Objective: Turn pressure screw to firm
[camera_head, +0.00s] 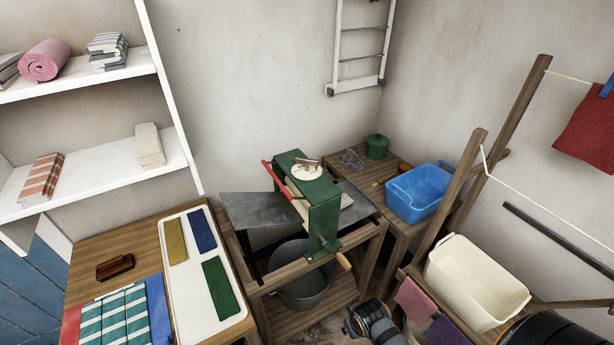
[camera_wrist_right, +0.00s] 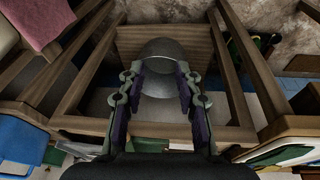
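The green wringer (camera_head: 322,212) stands on a wooden frame, with a red bar (camera_head: 281,180) along its left side. On its top is a round white dial (camera_head: 307,172) with a small wooden-looking handle across it, which appears to be the pressure screw; its markings are too small to read. A crank with a wooden grip (camera_head: 344,261) hangs at the wringer's front. My right gripper (camera_wrist_right: 154,76) is open and empty in the wrist view, pointing towards a grey tub (camera_wrist_right: 165,62) beyond the fingers. It is apart from the screw. My left gripper is in neither view.
The grey tub (camera_head: 303,286) sits under the wringer. A white tray (camera_head: 202,290) with coloured cloths lies on the left table. A blue basin (camera_head: 417,190) and green pot (camera_head: 377,146) stand behind right. A cream tub (camera_head: 474,282) and wooden drying rack (camera_head: 451,200) flank the right.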

